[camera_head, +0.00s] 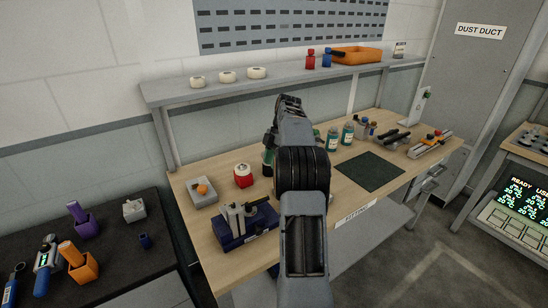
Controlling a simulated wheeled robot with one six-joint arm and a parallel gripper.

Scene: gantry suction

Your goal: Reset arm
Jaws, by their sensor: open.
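My arm rises from the bottom middle of the head view and reaches out over the wooden workbench (225,267). My gripper (290,102) is at the far end of the arm, pointing away towards the wall. It is small in the picture and its fingers are partly hidden by the arm's own links, but it is open. I see nothing held in it. The arm hides part of the middle of the bench and some of the green bottles there.
A blue fixture block (233,238), a red-and-white round container (243,176) and a grey tray (200,194) stand left of the arm. Bottles (347,133) and tools stand at the back right. A dark mat (370,172) lies bare. A shelf (270,84) runs above.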

